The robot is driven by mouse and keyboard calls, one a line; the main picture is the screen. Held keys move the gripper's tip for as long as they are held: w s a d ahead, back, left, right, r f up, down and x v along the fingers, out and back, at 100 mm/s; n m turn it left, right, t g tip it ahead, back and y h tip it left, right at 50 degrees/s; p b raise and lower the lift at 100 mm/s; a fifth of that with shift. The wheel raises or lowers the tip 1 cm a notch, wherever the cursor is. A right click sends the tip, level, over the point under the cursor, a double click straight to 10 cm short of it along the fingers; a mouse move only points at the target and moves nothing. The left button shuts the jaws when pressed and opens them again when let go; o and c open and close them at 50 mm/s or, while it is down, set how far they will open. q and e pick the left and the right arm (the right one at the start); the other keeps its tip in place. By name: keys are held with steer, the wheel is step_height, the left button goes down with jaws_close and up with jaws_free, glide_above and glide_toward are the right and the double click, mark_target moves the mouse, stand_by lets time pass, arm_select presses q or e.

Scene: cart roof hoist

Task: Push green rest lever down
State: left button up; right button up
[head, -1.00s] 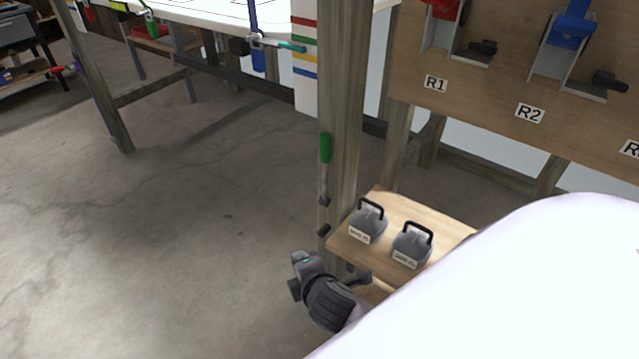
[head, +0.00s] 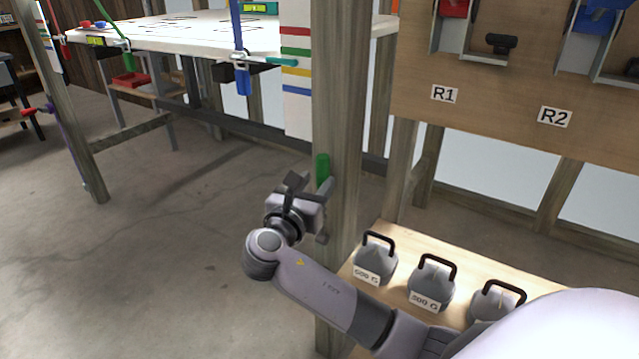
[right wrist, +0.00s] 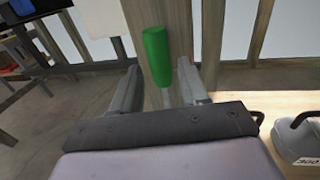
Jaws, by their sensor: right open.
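The green rest lever (head: 322,168) stands upright against the wooden post (head: 345,120). Its green grip also shows in the right wrist view (right wrist: 157,56), with a grey shaft running down from it. My right gripper (head: 311,182) is open beside the lever at the post. In the right wrist view, its fingers (right wrist: 158,76) stand on either side of the lever's line, with the green grip showing between and beyond their tips. I cannot tell whether either finger touches it. My left gripper is not in view.
A wooden shelf (head: 392,233) right of the post holds grey weights (head: 432,284) with black handles. A board with labels R1 (head: 444,94) and R2 (head: 555,116) stands behind. A white table (head: 180,38) is at the back left. The floor at left is clear.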

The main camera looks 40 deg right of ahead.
mark_target(320, 178)
steer(key=shift+x, duration=1.15)
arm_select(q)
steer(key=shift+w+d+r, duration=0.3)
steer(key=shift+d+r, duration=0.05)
arm_select(e)
steer(key=shift+w+d, duration=0.2)
steer(key=shift+d, duration=0.1)
jaws_close()
steer(key=shift+f, duration=0.1)
steer(key=shift+a, duration=0.1)
